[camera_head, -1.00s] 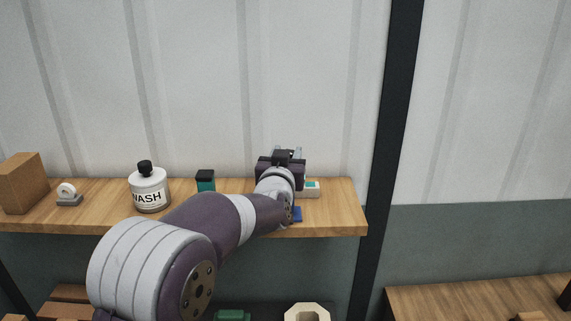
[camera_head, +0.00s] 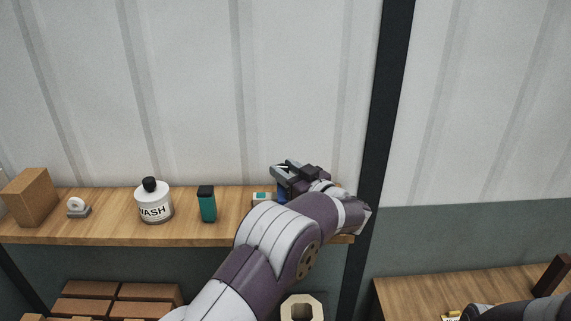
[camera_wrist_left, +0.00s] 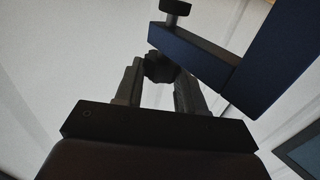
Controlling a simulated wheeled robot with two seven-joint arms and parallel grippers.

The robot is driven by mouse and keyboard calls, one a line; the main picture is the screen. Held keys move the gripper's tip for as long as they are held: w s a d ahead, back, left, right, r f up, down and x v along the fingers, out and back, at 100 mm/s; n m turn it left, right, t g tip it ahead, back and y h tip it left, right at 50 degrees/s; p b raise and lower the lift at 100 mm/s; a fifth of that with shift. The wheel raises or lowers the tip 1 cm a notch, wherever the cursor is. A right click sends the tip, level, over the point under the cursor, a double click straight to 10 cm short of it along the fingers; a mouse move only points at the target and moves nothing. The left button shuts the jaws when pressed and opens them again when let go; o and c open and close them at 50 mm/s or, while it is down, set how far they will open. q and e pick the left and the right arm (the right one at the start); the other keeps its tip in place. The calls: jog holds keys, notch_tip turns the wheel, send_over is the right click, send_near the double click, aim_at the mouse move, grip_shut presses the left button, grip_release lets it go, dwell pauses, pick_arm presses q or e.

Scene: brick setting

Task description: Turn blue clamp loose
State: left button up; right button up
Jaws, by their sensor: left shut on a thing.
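The blue clamp (camera_wrist_left: 265,65) fills the upper right of the left wrist view as a dark blue angled frame. Its dark screw has a round pad (camera_wrist_left: 175,8) at the top and a knob (camera_wrist_left: 160,67) at the lower end. My left gripper (camera_wrist_left: 160,78) is shut on this knob, with one finger on each side. In the head view my left gripper (camera_head: 284,172) is over the right part of the shelf, pointing left. There my gripper and arm hide most of the clamp. My right gripper is not in view.
The wooden shelf (camera_head: 110,232) carries a cardboard box (camera_head: 31,197), a small white-and-grey item (camera_head: 78,208), a WASH bottle (camera_head: 154,202), a green container (camera_head: 207,204) and a white-and-teal box (camera_head: 262,198). A black post (camera_head: 381,130) stands close right of my left arm.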

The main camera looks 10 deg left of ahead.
pick_arm(q)
jog(key=shift+r+n+g+y, duration=0.1)
jog(key=shift+n+g+y, duration=0.3)
jog(key=shift+n+g, duration=0.15)
jog(key=o, duration=1)
jog(key=shift+w, duration=0.1)
jog(key=shift+o, duration=0.2)
jog(key=shift+d, duration=0.1)
jog(key=b+v, duration=0.5)
jog(key=v, duration=0.7)
jog(key=shift+b, duration=0.3)
